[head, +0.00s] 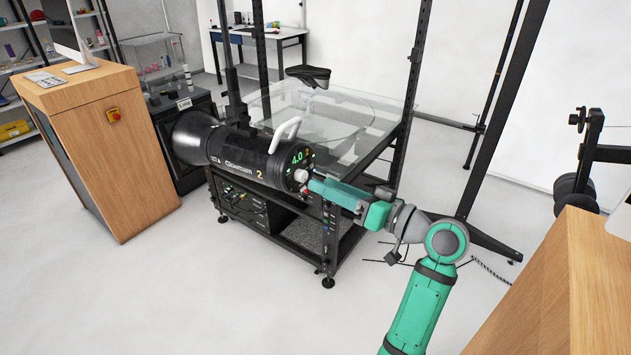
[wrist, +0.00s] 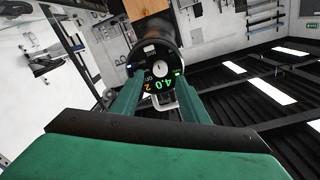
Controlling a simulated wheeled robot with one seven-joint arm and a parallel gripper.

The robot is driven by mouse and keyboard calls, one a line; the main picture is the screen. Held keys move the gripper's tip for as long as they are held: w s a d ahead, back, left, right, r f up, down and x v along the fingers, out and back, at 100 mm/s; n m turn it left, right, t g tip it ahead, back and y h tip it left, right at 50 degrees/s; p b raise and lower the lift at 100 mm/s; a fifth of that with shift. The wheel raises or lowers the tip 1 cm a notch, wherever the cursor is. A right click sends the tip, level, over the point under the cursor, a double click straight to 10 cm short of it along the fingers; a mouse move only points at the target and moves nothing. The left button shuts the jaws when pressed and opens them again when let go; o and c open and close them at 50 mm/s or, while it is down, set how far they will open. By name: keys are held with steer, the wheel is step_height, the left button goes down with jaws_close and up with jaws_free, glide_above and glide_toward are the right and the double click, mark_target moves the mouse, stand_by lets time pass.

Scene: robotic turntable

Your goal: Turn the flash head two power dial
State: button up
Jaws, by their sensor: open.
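The flash head two (head: 235,155) is a black cylinder with a wide reflector at its left end and a yellow 2 on its side. Its rear panel shows green "4.0" and a yellow 2. The pale power dial (head: 301,175) sits low on that panel; in the wrist view the dial (wrist: 159,69) is near the panel's middle. My gripper (head: 312,180) is at the panel from the right. In the wrist view my gripper (wrist: 156,88) has its fingers apart, on either side of the panel's lower part. I cannot tell whether a finger touches the dial.
A white handle (head: 285,132) rises from the flash head. Behind is a glass turntable table (head: 350,125) in a black frame with uprights. A wooden cabinet (head: 85,130) stands left, and another wooden surface (head: 560,290) is at right front. The floor in front is clear.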

steer(key=v, duration=0.5)
steer(key=shift+s+d, duration=0.25)
steer(key=shift+d, duration=0.05)
